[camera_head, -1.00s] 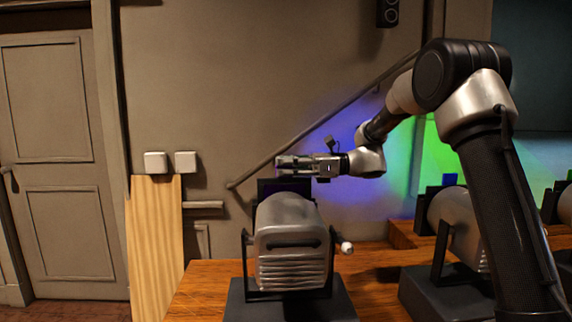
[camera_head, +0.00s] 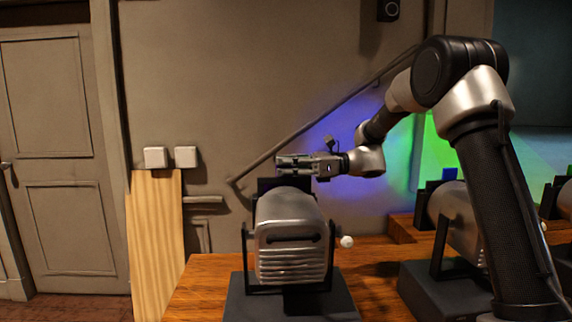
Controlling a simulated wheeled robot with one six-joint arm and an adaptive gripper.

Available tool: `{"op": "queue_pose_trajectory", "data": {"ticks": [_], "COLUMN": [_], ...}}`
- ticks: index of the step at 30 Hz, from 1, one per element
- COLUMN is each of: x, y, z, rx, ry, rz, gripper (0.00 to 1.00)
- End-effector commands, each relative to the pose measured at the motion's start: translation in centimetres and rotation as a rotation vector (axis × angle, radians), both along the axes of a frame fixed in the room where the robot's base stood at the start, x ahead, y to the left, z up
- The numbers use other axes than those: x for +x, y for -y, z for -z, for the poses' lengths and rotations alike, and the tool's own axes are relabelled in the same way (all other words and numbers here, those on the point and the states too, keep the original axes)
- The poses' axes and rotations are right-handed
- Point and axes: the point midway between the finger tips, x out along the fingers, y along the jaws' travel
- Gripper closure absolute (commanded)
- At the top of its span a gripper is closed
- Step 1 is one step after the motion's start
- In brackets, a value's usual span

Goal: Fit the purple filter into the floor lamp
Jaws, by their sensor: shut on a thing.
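The floor lamp (camera_head: 292,235) is a silver, rounded housing with a ribbed back, held in a black yoke on a dark base. Its back faces me. My gripper (camera_head: 284,161) is above the lamp's far end, pointing left, and is shut on a dark, thin frame (camera_head: 268,184), which I take to be the purple filter. The frame hangs below the fingers, with a faint purple tint. Its lower part is hidden behind the lamp housing. I cannot tell whether it is inside the lamp's holder or just above it.
A second lamp (camera_head: 459,222) stands to the right, partly behind my arm, with another at the right edge. Purple and green light falls on the wall. A handrail (camera_head: 300,137) slopes behind my gripper. A wooden board (camera_head: 155,245) stands left of the wooden surface (camera_head: 205,285).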

Motion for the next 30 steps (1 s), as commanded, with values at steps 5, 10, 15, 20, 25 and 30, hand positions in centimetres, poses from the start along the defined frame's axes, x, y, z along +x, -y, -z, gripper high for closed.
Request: {"op": "queue_pose_trajectory", "data": {"ticks": [5, 10, 15, 20, 25, 30], "x": [0.0, 0.0, 0.0, 0.0, 0.0, 0.0], "y": [0.0, 0.0, 0.0, 0.0, 0.0, 0.0], "z": [0.5, 0.9, 1.3, 1.7, 2.0, 2.0], "rx": [0.0, 0.0, 0.0, 0.0, 0.0, 0.0], "ry": [-0.001, 0.0, -0.001, -0.001, 0.0, 0.0], "rz": [0.0, 0.0, 0.0, 0.0, 0.0, 0.0], "gripper": [1.0, 1.0, 1.0, 1.0, 0.82, 0.66]}}
